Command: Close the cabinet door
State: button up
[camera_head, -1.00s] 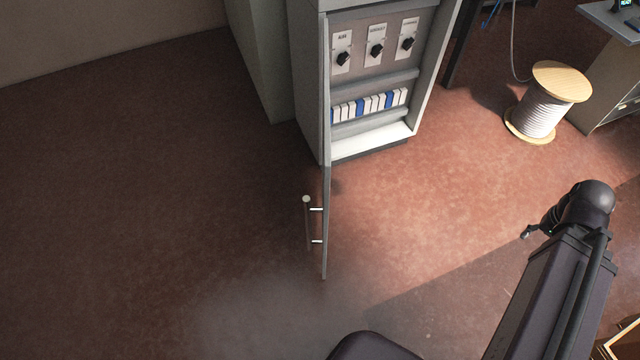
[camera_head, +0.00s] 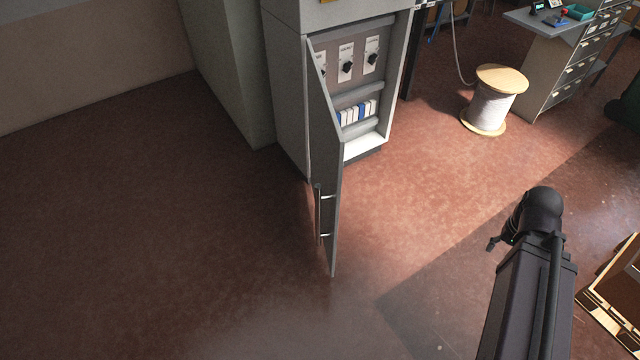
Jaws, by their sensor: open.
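The grey cabinet (camera_head: 287,95) stands upright at upper centre. Its door (camera_head: 326,160) is open and swung out toward me, seen at a steep angle with its outer face showing. A long bar handle (camera_head: 319,213) is on the outer face near the free edge. The door hides part of the cabinet's inside, where rotary switches (camera_head: 346,62) and a row of blue and white breakers (camera_head: 358,112) show. My gripper (camera_head: 494,243) is mostly hidden behind my arm at the right; only a small dark tip shows. It is open, apart from the door and well to its right.
A cable spool (camera_head: 490,103) and a grey workbench (camera_head: 545,62) stand at the upper right. A wooden crate (camera_head: 615,290) is at the right edge. Another grey cabinet (camera_head: 222,75) stands left of the open one. The red floor left of the door is clear.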

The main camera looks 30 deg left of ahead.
aim_at(327, 142)
jog(key=z, duration=0.1)
jog(key=k, duration=0.9)
jog(key=u, duration=1.1)
jog(key=i, duration=1)
jog(key=u, duration=0.05)
